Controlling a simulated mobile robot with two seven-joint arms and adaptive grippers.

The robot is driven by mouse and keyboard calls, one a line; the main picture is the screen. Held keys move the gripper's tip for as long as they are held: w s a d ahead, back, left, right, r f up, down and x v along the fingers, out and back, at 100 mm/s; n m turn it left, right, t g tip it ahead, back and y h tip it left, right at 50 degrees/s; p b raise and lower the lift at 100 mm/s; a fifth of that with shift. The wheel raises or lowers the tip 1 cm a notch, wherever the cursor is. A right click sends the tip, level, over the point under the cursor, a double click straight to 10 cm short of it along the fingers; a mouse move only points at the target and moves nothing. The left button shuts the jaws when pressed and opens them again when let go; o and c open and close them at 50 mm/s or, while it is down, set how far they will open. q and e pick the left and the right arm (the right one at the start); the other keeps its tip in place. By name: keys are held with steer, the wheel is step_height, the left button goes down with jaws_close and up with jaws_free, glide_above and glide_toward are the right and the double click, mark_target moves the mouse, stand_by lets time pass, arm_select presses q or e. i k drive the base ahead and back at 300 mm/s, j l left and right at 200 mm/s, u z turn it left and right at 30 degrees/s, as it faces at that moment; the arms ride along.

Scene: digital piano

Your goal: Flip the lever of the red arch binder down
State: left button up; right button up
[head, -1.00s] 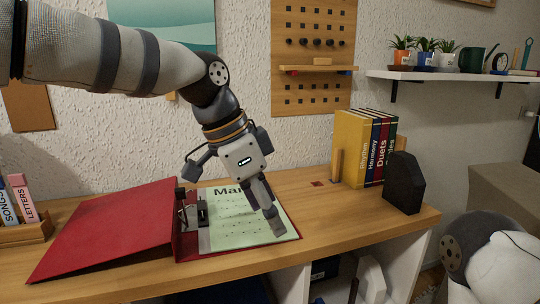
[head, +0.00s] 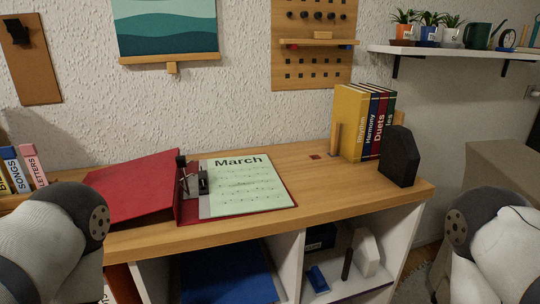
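The red arch binder (head: 135,187) lies open on the wooden desk. Its left cover slopes up toward the spine, and a sheet titled "March" (head: 240,187) lies flat on its right side. The dark metal arch mechanism with its lever (head: 188,179) stands at the sheet's left edge. The lever's dark tip appears raised at the back, though the parts are small. Neither gripper is in the head view; only my upper arm links show at the lower left and lower right. Nothing covers the mechanism.
Books (head: 365,122) stand between bookends at the desk's right, beside a black block-shaped object (head: 399,156). Labelled folders (head: 25,168) stand at the left. Below are open shelves with a blue item (head: 228,276).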

mark_target(181, 161)
steer(key=u, duration=0.75)
